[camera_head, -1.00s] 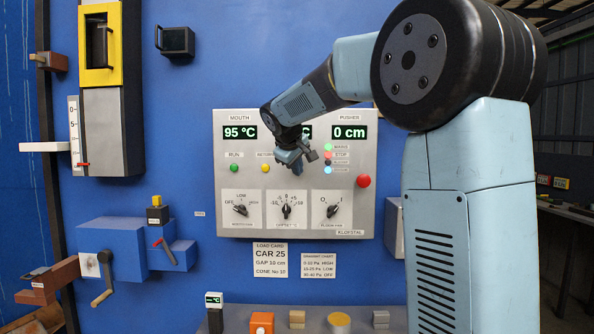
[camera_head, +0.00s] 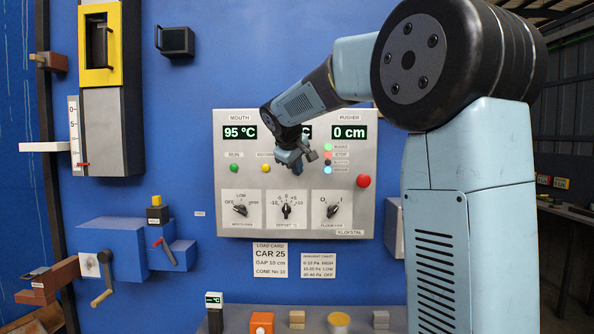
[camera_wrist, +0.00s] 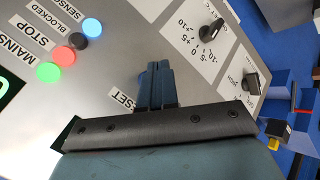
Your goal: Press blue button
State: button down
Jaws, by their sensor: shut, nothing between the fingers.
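The grey control panel (camera_head: 230,205) stands upright on the blue wall. My gripper (camera_head: 290,165) is in front of its middle, fingers together and empty. In the wrist view my gripper (camera_wrist: 156,70) points at the panel face; I cannot tell whether it touches. A small light-blue round light or button (camera_head: 327,170) is right of my gripper, lowest in a column. It also shows in the wrist view (camera_wrist: 91,28), labelled "SENSOR", apart from the fingers.
A green button (camera_head: 234,168) and a yellow button (camera_head: 265,168) are left of my gripper. A red knob (camera_head: 363,181) is to the right. Rotary switches, including the middle one (camera_head: 286,211), sit below. A yellow-framed unit (camera_head: 100,75) is on the wall at left.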

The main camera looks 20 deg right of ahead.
jog(key=shift+w+d, duration=0.1)
jog(key=shift+w, duration=0.1)
jog(key=shift+w, duration=0.15)
jog(key=shift+w+d, duration=0.2)
jog(key=shift+w, duration=0.3)
dwell(1.0)
jog(key=shift+s, duration=0.1)
jog(key=shift+s+a, duration=0.3)
jog(key=shift+s, duration=0.5)
jog(key=s, duration=0.1)
jog(key=s+a, duration=0.1)
jog(key=s, duration=0.2)
jog(key=shift+s+a, duration=0.25)
jog(key=shift+s, duration=0.1)
dwell(0.3)
dwell(0.4)
